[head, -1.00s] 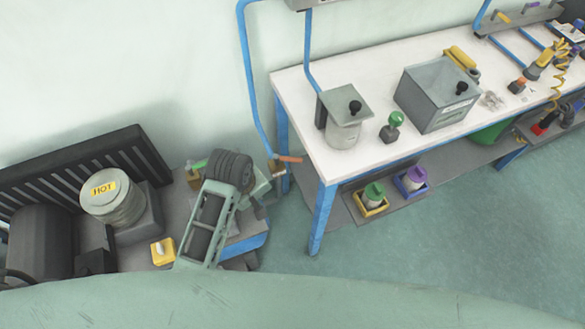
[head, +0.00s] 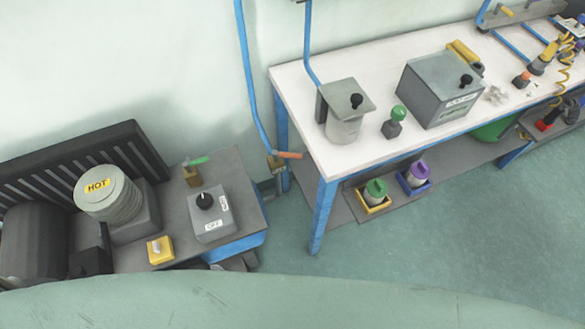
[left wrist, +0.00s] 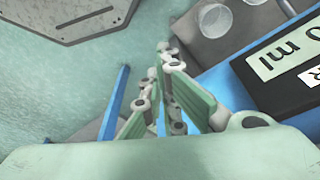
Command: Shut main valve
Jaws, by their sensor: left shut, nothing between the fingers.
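A brass valve with an orange lever (head: 288,155) sits at the lower end of the blue pipe (head: 250,90), left of the white bench. Its lever points right, across the pipe. A second brass valve with a green lever (head: 198,161) stands at the back of the low grey bench, its lever also pointing right. No label shows which one is the main valve. My left gripper (left wrist: 168,55) is shut and empty in the left wrist view; it is outside the head view. No valve shows in the left wrist view. My right gripper is in neither view.
A grey switch box (head: 211,215), a yellow box (head: 160,250) and a coil marked HOT (head: 108,194) stand on the low bench. The white bench (head: 300,92) carries several devices. The left wrist view shows a black labelled box (left wrist: 285,65) close right of the fingers.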

